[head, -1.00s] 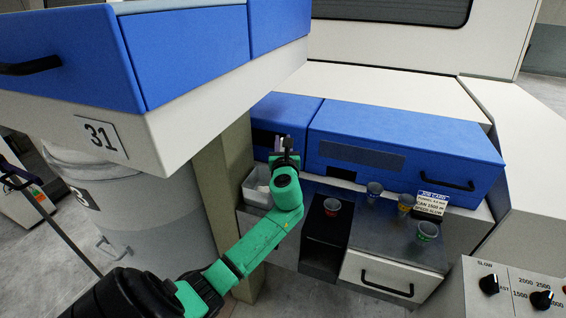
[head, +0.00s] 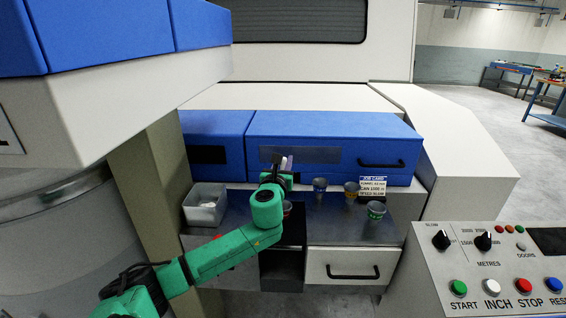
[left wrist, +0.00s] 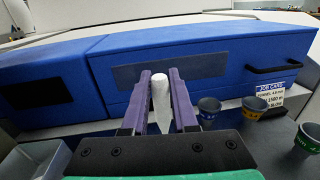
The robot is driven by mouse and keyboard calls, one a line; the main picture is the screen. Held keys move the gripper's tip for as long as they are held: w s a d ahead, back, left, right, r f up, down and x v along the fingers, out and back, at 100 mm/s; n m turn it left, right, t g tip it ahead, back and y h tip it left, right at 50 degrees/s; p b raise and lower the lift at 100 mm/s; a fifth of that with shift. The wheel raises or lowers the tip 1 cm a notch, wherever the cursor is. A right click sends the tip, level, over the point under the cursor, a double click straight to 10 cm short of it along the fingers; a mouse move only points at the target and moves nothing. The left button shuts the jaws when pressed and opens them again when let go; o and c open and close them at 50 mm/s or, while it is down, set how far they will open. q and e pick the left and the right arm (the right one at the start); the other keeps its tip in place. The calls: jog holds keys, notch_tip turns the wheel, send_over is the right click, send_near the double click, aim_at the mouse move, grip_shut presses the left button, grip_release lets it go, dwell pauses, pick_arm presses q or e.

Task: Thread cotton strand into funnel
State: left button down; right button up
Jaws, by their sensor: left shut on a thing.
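My left gripper (head: 281,165) is above the metal bench, in front of the blue cover. In the left wrist view, the gripper (left wrist: 160,78) is shut on a white cotton strand (left wrist: 160,97), held between its purple fingers. A red-banded funnel (head: 287,207) sits at the black stand, mostly hidden behind my left arm. Blue-banded (head: 319,188), yellow-banded (head: 351,191) and green-banded (head: 376,213) funnels stand on the bench to the right, apart from the gripper. My right gripper is not in view.
The blue cover (head: 335,134) closes off the back. A control panel (head: 500,265) is at front right.

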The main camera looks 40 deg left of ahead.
pick_arm(q)
jog(key=shift+f+b, duration=0.4)
jog(key=shift+f, duration=0.15)
jog(key=shift+a+f+b, duration=0.1)
jog(key=shift+f+b, duration=0.25)
notch_tip(320, 180, down, 3)
jog(key=b, duration=0.3)
jog(key=shift+r, duration=0.2)
jog(key=shift+f+b, duration=0.55)
jog(key=shift+f, duration=0.05)
jog(key=shift+f+b, duration=1.15)
jog(key=shift+f, duration=0.7)
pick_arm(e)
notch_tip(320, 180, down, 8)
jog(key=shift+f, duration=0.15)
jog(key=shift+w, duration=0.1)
pick_arm(q)
jog(key=c, duration=0.6)
grip_release()
jog(key=shift+s, duration=0.1)
